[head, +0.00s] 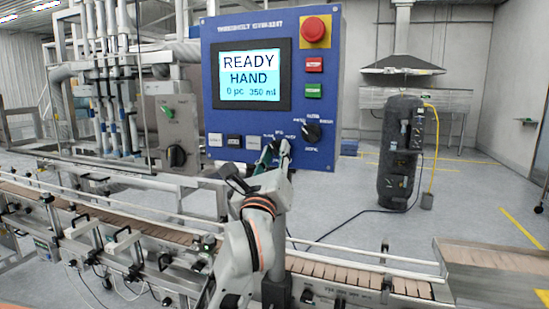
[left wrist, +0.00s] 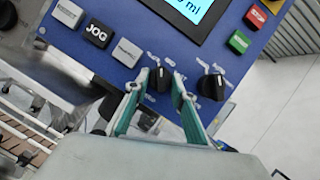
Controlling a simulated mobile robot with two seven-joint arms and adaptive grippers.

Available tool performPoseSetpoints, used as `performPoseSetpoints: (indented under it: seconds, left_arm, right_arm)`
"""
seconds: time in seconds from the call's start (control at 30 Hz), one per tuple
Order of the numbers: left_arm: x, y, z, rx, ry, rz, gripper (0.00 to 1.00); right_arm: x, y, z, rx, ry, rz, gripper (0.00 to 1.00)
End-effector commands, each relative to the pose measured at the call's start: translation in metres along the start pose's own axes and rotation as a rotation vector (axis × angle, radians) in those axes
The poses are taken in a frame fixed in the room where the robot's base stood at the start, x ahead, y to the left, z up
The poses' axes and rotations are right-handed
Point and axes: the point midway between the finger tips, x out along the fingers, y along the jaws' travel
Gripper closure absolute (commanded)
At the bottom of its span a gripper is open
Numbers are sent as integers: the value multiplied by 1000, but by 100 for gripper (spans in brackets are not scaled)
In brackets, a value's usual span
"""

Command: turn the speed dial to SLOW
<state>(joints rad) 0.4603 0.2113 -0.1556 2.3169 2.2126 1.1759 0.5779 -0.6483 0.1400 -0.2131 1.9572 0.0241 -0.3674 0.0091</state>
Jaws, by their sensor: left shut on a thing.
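The blue control panel (head: 240,125) carries two black dials low on its face. In the left wrist view, my left gripper (left wrist: 162,76) has its green-padded fingers on either side of the left black dial (left wrist: 159,79), shut on it. The right black dial (left wrist: 212,86) is free beside the fingers, and it also shows in the head view (head: 312,131). The dial labels are too small to read, so I cannot tell which is the speed dial by name. My right gripper is not in view.
The screen (head: 251,76) reads READY HAND. A red stop button (head: 314,29), red and green buttons and a row with a JOG button (left wrist: 96,35) are on the panel. A grey box with a black knob (head: 177,155) stands left. A conveyor (head: 340,272) runs below.

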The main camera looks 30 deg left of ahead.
Motion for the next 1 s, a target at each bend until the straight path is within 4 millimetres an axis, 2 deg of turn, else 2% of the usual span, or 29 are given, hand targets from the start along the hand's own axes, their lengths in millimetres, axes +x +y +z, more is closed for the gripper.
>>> performPoseSetpoints:
  seconds: [0.3, 0.87, 0.9, 1.0]
  left_arm:
    - [1, -2, 1, -128, -3, 52, 97]
    - [1, -2, 2, -157, -4, 64, 97]
    - [1, -2, 2, -157, -4, 64, 71]
    - [1, -2, 2, -157, -4, 64, 69]
  right_arm:
    - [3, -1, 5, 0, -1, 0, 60]
    - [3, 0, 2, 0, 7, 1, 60]
    - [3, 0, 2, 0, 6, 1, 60]
    - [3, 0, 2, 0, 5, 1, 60]
